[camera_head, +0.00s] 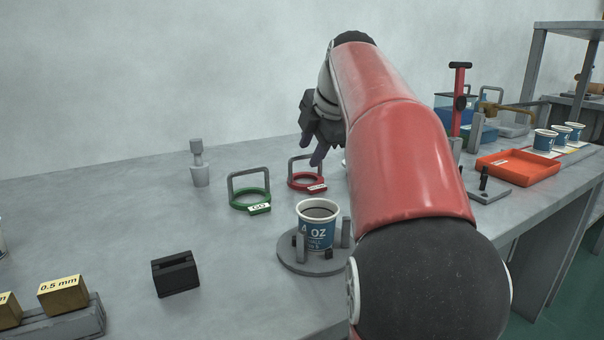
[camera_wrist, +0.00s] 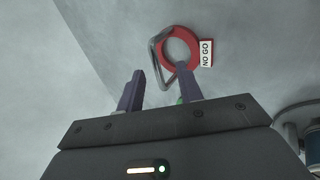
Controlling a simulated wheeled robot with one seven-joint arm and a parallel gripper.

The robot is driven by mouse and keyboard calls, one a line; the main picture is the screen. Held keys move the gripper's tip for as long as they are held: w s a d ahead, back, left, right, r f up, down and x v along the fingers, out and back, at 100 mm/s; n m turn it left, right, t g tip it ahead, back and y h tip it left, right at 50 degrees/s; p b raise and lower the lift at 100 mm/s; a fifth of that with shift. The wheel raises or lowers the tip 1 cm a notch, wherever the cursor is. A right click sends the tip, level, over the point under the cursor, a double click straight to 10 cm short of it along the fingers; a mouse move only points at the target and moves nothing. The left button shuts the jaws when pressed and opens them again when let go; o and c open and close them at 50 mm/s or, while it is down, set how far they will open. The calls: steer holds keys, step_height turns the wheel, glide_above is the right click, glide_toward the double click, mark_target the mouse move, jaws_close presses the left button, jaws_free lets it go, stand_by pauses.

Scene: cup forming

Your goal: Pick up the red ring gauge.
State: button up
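The red ring gauge (camera_head: 306,182) lies on the grey table near its middle, with a grey wire handle standing up from it. In the wrist view the red ring (camera_wrist: 186,31) shows beyond the fingertips, with a white "NO GO" tag on its right side. My gripper (camera_head: 318,150) is above the ring gauge, close to its handle in the picture. The right finger overlaps the lower edge of the ring and handle in that view.
A green ring gauge (camera_head: 250,200) with a "GO" tag stands just left of the red one. A cup (camera_head: 317,224) stands on a round grey fixture in front.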

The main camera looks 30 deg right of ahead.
mark_target(306, 155)
steer(key=x, duration=0.5)
steer(key=shift+w+a+f+b, duration=0.15)
steer(key=shift+w+f+b, duration=0.1)
steer(key=shift+b, duration=0.15)
steer(key=shift+r, duration=0.1)
jaws_close()
